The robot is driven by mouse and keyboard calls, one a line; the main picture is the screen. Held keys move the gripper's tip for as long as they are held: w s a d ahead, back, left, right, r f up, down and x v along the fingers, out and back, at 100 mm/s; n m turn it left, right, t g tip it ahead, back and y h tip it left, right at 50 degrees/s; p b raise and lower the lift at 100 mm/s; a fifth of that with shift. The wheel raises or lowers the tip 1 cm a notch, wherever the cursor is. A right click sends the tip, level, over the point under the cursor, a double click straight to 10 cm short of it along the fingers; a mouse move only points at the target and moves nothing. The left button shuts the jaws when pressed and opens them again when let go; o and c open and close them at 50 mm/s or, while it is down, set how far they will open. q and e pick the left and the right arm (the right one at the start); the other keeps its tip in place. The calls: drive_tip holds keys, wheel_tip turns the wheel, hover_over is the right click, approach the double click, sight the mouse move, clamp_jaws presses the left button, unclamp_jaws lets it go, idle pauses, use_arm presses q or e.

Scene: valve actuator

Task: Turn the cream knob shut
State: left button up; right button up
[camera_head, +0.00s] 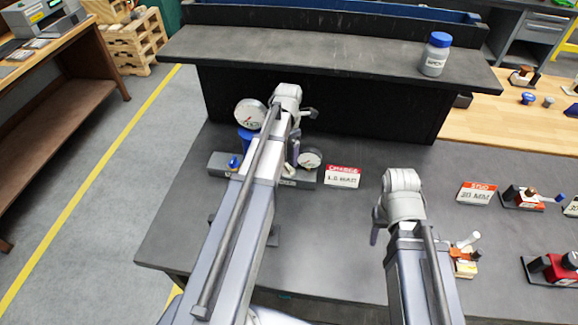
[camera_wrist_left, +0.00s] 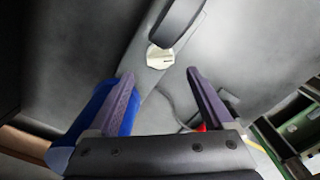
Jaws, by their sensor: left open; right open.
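The cream knob (camera_wrist_left: 160,57) shows in the left wrist view as a small pale disc with a dark mark, on a grey strip of the fixture. It lies beyond my left gripper (camera_wrist_left: 160,76), about midway between the two purple fingers, which are open and not touching it. In the head view my left gripper (camera_head: 294,148) is over the grey fixture base (camera_head: 216,164), and my arm hides much of the fixture; I cannot make out the knob clearly there. My right gripper (camera_head: 376,224) hangs over the bench, away from the fixture, with its fingers mostly hidden.
A large gauge (camera_head: 250,113) and a smaller gauge (camera_head: 310,159) flank my left arm, with blue parts beside it. A red-and-white sign (camera_head: 342,176) stands to the right. A dark shelf (camera_head: 330,50) carrying a blue-capped bottle (camera_head: 435,55) rises behind.

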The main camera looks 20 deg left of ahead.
sight(289, 167)
use_arm(q)
wheel_tip(289, 167, down, 6)
drive_tip(key=b, duration=0.5)
drive_tip(key=shift+f+b, duration=0.15)
drive_tip(key=shift+b, duration=0.15)
use_arm(e)
wheel_tip(289, 167, down, 6)
drive_tip(key=shift+f, duration=0.15)
use_arm(q)
clamp_jaws()
